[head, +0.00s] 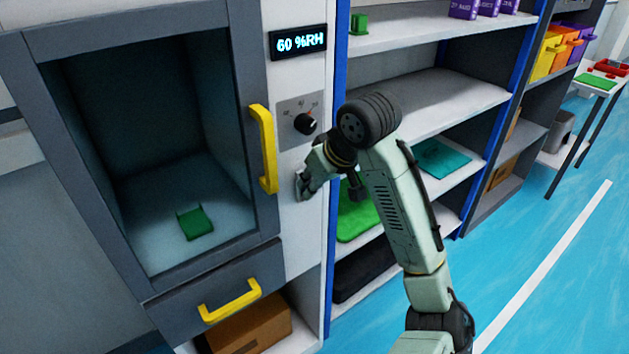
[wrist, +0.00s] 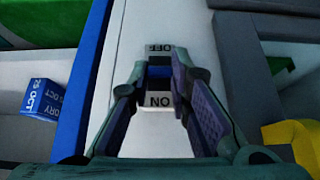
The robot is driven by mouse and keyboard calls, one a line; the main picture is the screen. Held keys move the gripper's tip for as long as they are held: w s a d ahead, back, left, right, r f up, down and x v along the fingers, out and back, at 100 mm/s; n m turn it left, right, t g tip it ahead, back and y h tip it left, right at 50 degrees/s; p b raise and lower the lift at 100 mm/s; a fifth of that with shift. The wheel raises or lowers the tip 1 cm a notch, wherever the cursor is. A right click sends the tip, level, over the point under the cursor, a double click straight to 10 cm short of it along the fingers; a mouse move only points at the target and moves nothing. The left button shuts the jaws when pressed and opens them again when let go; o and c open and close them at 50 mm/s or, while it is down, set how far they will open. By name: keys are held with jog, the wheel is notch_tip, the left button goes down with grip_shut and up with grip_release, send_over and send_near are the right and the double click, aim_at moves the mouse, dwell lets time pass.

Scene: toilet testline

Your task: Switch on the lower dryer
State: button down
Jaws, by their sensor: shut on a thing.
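The dryer (head: 130,240) is a grey cabinet on the left of the head view, with a yellow handle (head: 263,150) and a large dark window. In the head view my gripper (head: 303,187) is at the white panel beside the handle, below the dial (head: 306,123). The wrist view shows the power switch (wrist: 158,101), with OFF at its far end and ON at its near end, both upside down. My gripper (wrist: 165,70) is shut on its blue middle part. The fingers partly hide the switch, and its position is unclear.
A display (head: 298,42) reads 60 %RH above the dial. A drawer with a yellow handle (head: 230,298) is below the window. Open shelves (head: 430,105) stand close on the right, behind a blue post. Blue floor (head: 530,250) is clear at the right.

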jog(key=c, duration=1.5)
grip_release()
jog(key=v, duration=1.2)
